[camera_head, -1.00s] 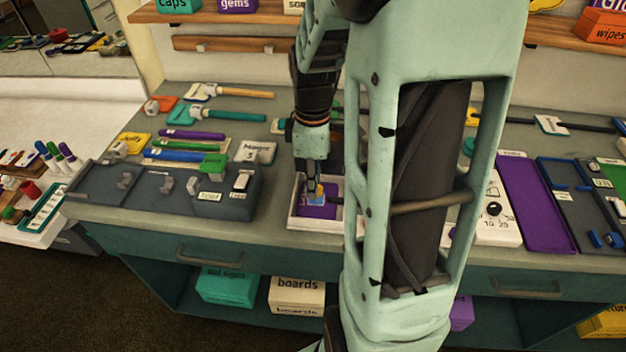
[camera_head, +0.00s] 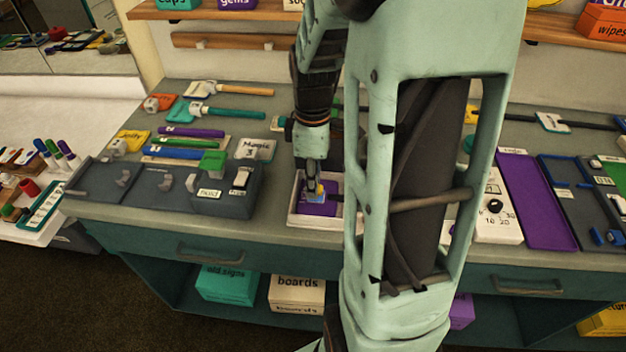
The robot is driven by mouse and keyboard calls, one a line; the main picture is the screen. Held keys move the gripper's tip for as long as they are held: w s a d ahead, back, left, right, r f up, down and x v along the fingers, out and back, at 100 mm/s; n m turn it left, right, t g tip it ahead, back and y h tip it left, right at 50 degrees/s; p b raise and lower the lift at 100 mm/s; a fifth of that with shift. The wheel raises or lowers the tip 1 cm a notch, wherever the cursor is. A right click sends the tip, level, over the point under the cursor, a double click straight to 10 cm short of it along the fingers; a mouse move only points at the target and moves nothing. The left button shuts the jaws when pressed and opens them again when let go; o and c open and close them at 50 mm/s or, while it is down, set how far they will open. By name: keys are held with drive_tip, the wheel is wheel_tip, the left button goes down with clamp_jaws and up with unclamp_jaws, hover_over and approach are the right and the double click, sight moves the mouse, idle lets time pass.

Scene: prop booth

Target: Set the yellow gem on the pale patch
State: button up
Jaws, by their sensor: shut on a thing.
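My gripper (camera_head: 314,190) points straight down over a shallow white tray (camera_head: 292,222) at the middle of the counter. It is shut on the small yellow gem (camera_head: 320,188), of which only a little shows between and beside the fingers. Just under the gem lies a pale bluish patch (camera_head: 317,197) on a purple pad (camera_head: 318,210) inside the tray. I cannot tell whether the gem touches the patch. My own arm hides the right part of the tray.
Left of the tray stands a dark switch box (camera_head: 150,185) with a green block (camera_head: 212,160). A white dial panel (camera_head: 497,220) and a purple tray (camera_head: 535,205) lie to the right. A shelf (camera_head: 230,14) runs above the back of the counter.

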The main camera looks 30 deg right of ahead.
drive_tip(key=shift+f+b, duration=0.35)
drive_tip(key=shift+f, duration=0.35)
idle(1.3)
drive_tip(key=o, duration=1)
drive_tip(key=shift+r, duration=0.15)
drive_tip(key=shift+r+p, duration=3.25)
drive_tip(key=shift+r, duration=0.65)
